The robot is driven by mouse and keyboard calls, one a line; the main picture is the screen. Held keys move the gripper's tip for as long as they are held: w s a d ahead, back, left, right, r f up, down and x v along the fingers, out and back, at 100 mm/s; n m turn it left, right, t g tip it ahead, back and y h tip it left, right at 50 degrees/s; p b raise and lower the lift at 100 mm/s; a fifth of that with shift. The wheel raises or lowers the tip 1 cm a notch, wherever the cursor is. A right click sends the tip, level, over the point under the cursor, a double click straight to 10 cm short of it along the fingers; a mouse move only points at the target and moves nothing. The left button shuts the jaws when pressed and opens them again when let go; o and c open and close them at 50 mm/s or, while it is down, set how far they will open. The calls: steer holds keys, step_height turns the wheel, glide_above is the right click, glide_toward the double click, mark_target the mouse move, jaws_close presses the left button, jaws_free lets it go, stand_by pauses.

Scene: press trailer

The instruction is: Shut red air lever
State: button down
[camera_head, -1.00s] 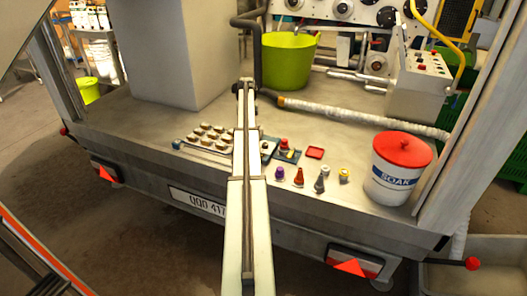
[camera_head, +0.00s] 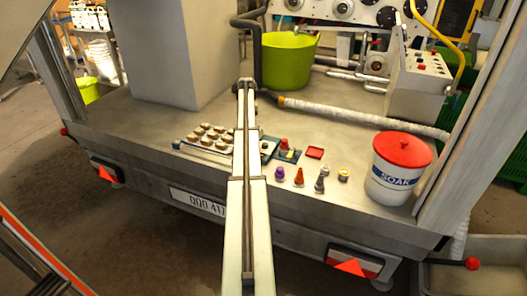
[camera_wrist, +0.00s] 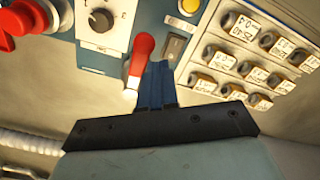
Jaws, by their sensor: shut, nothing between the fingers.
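The red lever (camera_wrist: 141,50), with a pale metal end, sits on a blue and grey control panel (camera_wrist: 116,62) in the wrist view. My gripper (camera_wrist: 158,70) is shut and empty, its blue fingers close together just right of the lever. I cannot tell whether they touch it. In the head view the panel (camera_head: 287,154) shows partly behind my arm. My gripper and the lever cannot be made out there.
Beside the lever are a dark rocker switch (camera_wrist: 177,46), a yellow button (camera_wrist: 189,6), a knob (camera_wrist: 100,20) and a red mushroom button (camera_wrist: 28,17). Labelled blocks (camera_wrist: 244,28) stand close on the right. Small bottles (camera_head: 299,177) and a white bucket (camera_head: 396,177) stand right of the panel.

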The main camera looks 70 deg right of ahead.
steer(key=shift+f, duration=0.15)
steer(key=shift+a+f, duration=0.1)
steer(key=shift+f, duration=0.8)
steer(key=shift+r, duration=0.15)
steer(key=shift+s+a+r, duration=0.1)
steer(key=shift+s+r, duration=0.05)
steer(key=shift+s, duration=0.45)
steer(key=shift+s+a+r, duration=0.1)
steer(key=shift+s, duration=0.45)
steer(key=shift+s+d, duration=0.1)
steer(key=shift+s, duration=0.05)
